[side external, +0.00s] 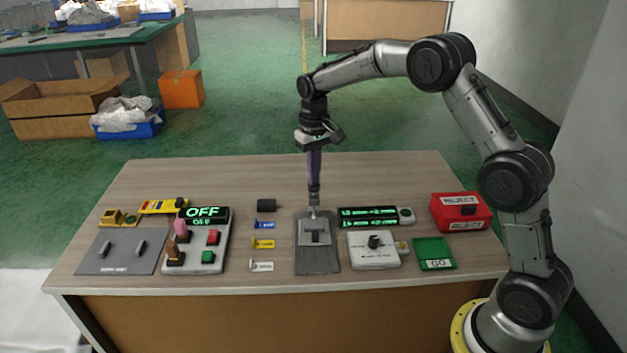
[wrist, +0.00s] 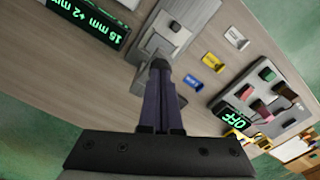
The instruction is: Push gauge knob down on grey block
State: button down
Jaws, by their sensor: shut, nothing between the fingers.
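The grey block (side external: 314,235) is a light grey stepped piece on a darker grey ribbed base plate (side external: 318,263), at the middle of the table. It also shows in the wrist view (wrist: 162,38), just beyond my fingers. My gripper (side external: 314,200) points straight down at the back end of this block, shut and with nothing held. In the wrist view its dark fingertips (wrist: 160,66) are together and hide part of the fixture. The gauge knob is not clearly made out; the fingertips cover that spot. I cannot tell whether they touch it.
A lit green display (side external: 375,217) stands right of the block, behind a pale box with a black knob (side external: 374,242). Red (side external: 461,211) and green (side external: 434,252) boxes are farther right. Small coloured tags (side external: 263,244) and a switch panel (side external: 205,245) lie left.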

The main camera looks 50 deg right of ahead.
notch_tip(320, 180, up, 8)
dwell(0.9)
jog(key=s+a+r+n+t, duration=0.1)
jog(key=s+a+r+t, duration=0.1)
jog(key=s+r, duration=0.6)
jog(key=s+a+r+t, duration=0.2)
jog(key=s+a+r, duration=0.1)
jog(key=s+r, duration=0.45)
jog(key=s+f+n, duration=0.1)
jog(key=s+f, duration=0.4)
jog(key=s, duration=0.4)
jog(key=s+a+f+n+t, duration=0.1)
jog(key=s+f, duration=0.5)
jog(key=s, duration=0.3)
jog(key=shift+s+a+f+t, duration=0.15)
jog(key=shift+a+f+t, duration=0.05)
jog(key=shift+t, duration=0.1)
